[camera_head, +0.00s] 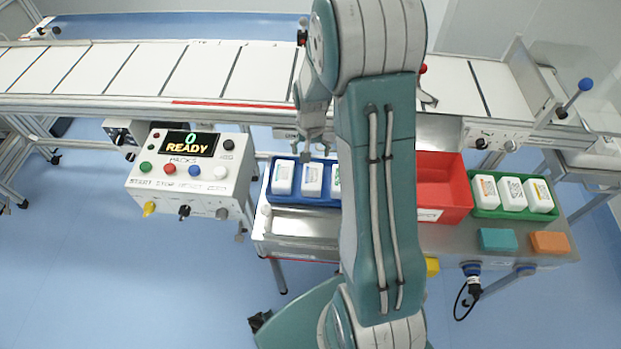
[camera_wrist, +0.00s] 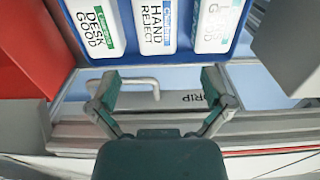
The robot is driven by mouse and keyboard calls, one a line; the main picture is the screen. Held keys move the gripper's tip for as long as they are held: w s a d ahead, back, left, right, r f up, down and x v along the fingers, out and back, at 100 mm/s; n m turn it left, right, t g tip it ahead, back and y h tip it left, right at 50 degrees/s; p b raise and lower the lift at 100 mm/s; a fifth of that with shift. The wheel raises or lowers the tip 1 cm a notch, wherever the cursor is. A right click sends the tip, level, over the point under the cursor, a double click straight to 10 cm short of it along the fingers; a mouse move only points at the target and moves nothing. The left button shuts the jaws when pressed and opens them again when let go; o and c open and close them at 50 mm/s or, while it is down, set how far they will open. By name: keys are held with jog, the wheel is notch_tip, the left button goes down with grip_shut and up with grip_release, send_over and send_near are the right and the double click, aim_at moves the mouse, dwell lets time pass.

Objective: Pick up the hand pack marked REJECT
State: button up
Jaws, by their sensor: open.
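The pack marked HAND REJECT (camera_wrist: 157,22) is white with a blue label strip. It lies in the middle of the blue tray (camera_wrist: 160,58), between two other white packs. In the head view it appears to be the middle pack (camera_head: 312,180) in the blue tray (camera_head: 300,200). My gripper (camera_wrist: 159,82) is open and empty, with its fingertips apart just below the tray's edge in the wrist view. In the head view my gripper (camera_head: 317,150) hangs at the tray's conveyor side, and my arm hides the tray's right part.
A DESK GOOD pack (camera_wrist: 98,30) and another GOOD pack (camera_wrist: 216,25) flank it. A red bin (camera_head: 440,180) and a green tray (camera_head: 515,213) of packs stand right. The conveyor (camera_head: 200,70) runs behind; a control box (camera_head: 190,170) reading READY stands left.

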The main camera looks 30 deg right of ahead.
send_over(312, 175)
jog(key=f, duration=0.5)
jog(key=shift+w+d, duration=0.15)
jog(key=shift+d, duration=0.15)
jog(key=shift+a+f, duration=0.2)
jog(key=shift+f, duration=0.4)
jog(key=f, duration=0.3)
jog(key=shift+s+a+f, duration=0.15)
jog(key=shift+s+f, duration=0.05)
jog(key=shift+f, duration=0.65)
jog(key=c, duration=1)
